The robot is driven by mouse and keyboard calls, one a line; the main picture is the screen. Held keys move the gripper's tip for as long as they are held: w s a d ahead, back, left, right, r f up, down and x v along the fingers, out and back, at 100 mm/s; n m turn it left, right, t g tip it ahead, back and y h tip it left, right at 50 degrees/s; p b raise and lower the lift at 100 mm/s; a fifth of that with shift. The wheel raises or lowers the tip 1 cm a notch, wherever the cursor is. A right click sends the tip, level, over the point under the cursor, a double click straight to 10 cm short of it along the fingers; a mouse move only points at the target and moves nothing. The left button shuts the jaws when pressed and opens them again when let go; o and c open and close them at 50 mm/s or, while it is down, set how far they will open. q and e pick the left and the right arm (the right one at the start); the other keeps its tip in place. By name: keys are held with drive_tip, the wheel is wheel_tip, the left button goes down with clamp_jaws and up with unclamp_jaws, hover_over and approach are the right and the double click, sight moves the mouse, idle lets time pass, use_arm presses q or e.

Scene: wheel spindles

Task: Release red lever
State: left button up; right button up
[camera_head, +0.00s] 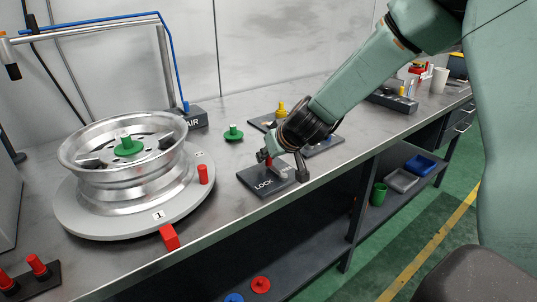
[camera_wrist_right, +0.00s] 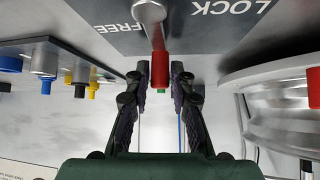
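The red lever (camera_wrist_right: 160,68) has a red grip on a metal arm. It rises from a dark plate (camera_head: 256,183) marked LOCK on the bench; the wrist view also shows the word FREE on it. In the head view only a bit of the lever (camera_head: 269,162) shows beside my gripper. My right gripper (camera_wrist_right: 161,84) is open, one finger on each side of the grip's end, with small gaps visible. In the head view my right gripper (camera_head: 283,166) hangs over the plate. My left gripper is not in view.
A metal wheel rim (camera_head: 93,147) with a green cap (camera_head: 128,146) sits on a round grey turntable (camera_head: 85,222) at left. A red block (camera_head: 169,237) is at the bench edge. A green knob (camera_head: 233,132) and a yellow knob (camera_head: 281,109) stand behind the plate.

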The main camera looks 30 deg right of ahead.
clamp_jaws()
drive_tip(key=shift+d+r+m+h+p, duration=0.3)
drive_tip(key=shift+m+h+p, duration=0.4)
drive_tip(key=shift+p, duration=0.55)
drive_tip(key=shift+d+f+m+h+p, duration=0.25)
drive_tip(key=shift+d+m+h+p, duration=0.25)
drive_tip(key=shift+m+p, duration=0.45)
drive_tip(key=shift+o, duration=2.2)
unclamp_jaws()
drive_tip(key=shift+s, duration=0.1)
